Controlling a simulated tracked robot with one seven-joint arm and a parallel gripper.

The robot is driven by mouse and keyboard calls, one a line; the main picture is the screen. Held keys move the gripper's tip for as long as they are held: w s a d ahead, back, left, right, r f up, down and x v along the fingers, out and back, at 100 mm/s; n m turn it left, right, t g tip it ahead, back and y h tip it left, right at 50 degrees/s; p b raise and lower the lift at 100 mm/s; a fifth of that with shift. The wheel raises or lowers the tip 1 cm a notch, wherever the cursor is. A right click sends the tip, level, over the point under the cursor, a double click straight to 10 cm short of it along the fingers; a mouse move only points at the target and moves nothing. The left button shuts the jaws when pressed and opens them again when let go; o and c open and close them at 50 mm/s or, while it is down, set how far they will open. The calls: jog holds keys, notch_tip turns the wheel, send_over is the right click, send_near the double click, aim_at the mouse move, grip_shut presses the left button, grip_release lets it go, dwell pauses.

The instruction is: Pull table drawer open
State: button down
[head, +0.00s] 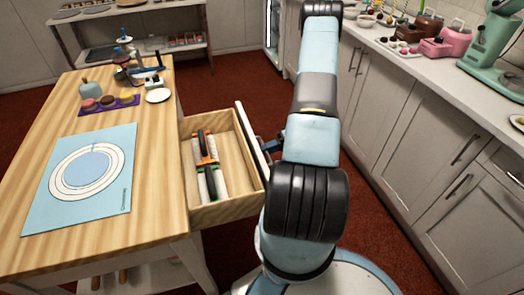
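The wooden table (158,205) stands at the left. Its drawer (226,210) is pulled out from the table's right side, and its inside is in plain view. The drawer's white front panel (251,139) faces my arm. My gripper (268,146) is at the outer face of this panel, low beside my arm. Only a small dark part of it shows; my arm hides the rest and the handle. I cannot tell whether its fingers are shut on the handle.
Long tools with orange and black parts (206,163) lie in the drawer. A blue mat (112,205), a purple tray of cakes (108,104) and a white plate (158,96) are on the table. White cabinets (420,135) line the right side. Red floor lies between.

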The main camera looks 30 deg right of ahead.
jog(key=shift+s+d+f, duration=0.1)
jog(key=shift+f, duration=0.15)
jog(key=c, duration=1.4)
grip_release()
jog(key=shift+o, duration=0.3)
jog(key=shift+d+r, duration=0.1)
jog(key=v, duration=1.3)
jog(key=shift+d, duration=0.25)
